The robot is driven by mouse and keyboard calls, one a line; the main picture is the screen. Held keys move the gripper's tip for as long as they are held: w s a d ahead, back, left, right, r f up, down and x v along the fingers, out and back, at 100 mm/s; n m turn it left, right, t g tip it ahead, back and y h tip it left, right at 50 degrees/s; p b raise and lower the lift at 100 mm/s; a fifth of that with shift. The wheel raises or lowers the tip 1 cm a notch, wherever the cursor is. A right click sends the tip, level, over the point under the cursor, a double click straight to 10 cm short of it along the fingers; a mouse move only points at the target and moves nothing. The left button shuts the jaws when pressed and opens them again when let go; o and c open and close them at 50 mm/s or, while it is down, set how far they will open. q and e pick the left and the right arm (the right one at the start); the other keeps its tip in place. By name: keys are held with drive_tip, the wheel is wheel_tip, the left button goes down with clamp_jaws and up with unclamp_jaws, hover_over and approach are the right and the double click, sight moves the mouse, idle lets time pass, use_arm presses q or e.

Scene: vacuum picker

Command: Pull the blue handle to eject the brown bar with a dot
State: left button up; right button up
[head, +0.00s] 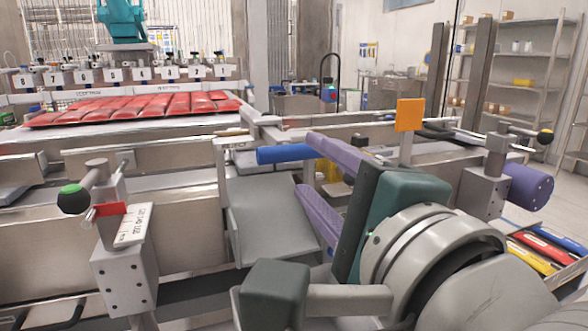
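The blue handle (284,154) is a short horizontal cylinder in the middle of the head view, above a grey sloping chute plate (265,215). My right gripper (304,166) has two purple fingers spread apart, open and empty. Its upper fingertip overlaps the right end of the handle in the picture; I cannot tell whether they touch. The lower finger is below the handle, over the chute's right edge. I cannot make out a brown bar with a dot. My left gripper is not in view.
Red packs (140,107) lie in a row on the conveyor at the back left. A black knob with a green top (73,198) stands at the left. An orange plate (409,115) rises behind my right gripper. Coloured wrapped bars (540,252) lie in a tray at the right.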

drive_tip(key=v, duration=1)
drive_tip(key=shift+w+p, duration=0.1)
drive_tip(key=shift+p, duration=0.2)
